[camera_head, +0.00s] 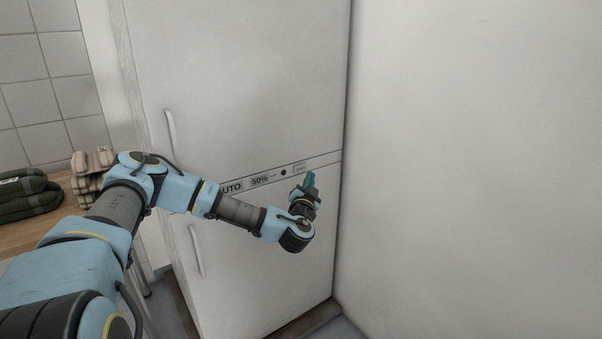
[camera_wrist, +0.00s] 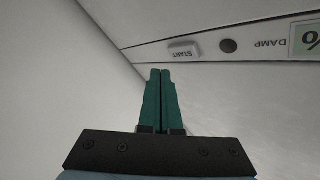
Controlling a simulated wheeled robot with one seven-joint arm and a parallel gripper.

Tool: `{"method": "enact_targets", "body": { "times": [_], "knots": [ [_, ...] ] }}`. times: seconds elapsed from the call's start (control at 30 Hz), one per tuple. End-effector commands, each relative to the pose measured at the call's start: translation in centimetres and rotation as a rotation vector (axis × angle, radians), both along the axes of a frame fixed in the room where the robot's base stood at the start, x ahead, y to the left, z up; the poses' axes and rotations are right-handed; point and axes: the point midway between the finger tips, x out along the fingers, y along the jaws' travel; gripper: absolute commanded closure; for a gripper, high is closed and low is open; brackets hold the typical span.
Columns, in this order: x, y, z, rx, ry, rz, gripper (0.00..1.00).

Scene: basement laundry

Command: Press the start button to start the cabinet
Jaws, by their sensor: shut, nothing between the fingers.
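The white cabinet (camera_head: 240,80) stands in front of me, with two doors and a control strip between them. The start button (camera_head: 300,168) is a small pale rectangle at the right end of the strip. In the wrist view the start button (camera_wrist: 184,51) appears upside down, its START label readable. My gripper (camera_head: 310,177) is shut and empty, with green fingers. Its tips (camera_wrist: 160,72) point toward the strip, just short of the button in the wrist picture. A gap seems to show between tips and button; its depth is hard to tell.
A dark round knob (camera_wrist: 228,46) sits beside the button, with a DAMP label and a green percent display (camera_wrist: 306,40). A plain wall (camera_head: 470,150) stands close on the right. Folded dark green towels (camera_head: 28,190) lie on a wooden counter at left.

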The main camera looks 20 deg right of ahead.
Motion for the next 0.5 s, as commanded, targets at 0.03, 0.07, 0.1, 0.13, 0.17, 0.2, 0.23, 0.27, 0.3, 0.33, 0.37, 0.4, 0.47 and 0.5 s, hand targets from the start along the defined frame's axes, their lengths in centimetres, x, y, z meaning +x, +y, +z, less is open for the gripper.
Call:
{"method": "enact_targets", "body": {
  "times": [0.03, 0.07, 0.1, 0.13, 0.17, 0.2, 0.23, 0.27, 0.3, 0.33, 0.37, 0.4, 0.47, 0.5],
  "knots": [
    [0.5, 0.0, 0.2, 0.000, -0.005, 0.000, 1.00],
    [0.8, 0.1, 0.2, 0.001, -0.004, -0.001, 1.00],
    [1.1, 0.1, 0.2, 0.000, -0.004, -0.001, 1.00],
    [1.3, 0.2, 0.2, 0.001, -0.003, -0.001, 1.00],
    [1.4, 0.2, 0.2, 0.000, -0.002, -0.001, 1.00],
    [1.6, 0.3, 0.2, 0.000, -0.002, 0.000, 1.00],
    [1.7, 0.3, 0.2, 0.000, -0.002, 0.000, 1.00],
    [1.8, 0.3, 0.2, 0.000, -0.002, 0.000, 1.00],
    [1.9, 0.3, 0.2, 0.000, -0.002, 0.000, 1.00],
    [1.9, 0.4, 0.2, 0.000, -0.002, 0.000, 1.00],
    [2.0, 0.4, 0.2, 0.000, -0.001, 0.000, 1.00],
    [2.0, 0.4, 0.2, 0.000, -0.001, -0.001, 1.00],
    [2.0, 0.4, 0.2, 0.000, -0.001, -0.001, 1.00],
    [2.0, 0.4, 0.2, 0.000, -0.001, -0.001, 1.00]
  ]
}}
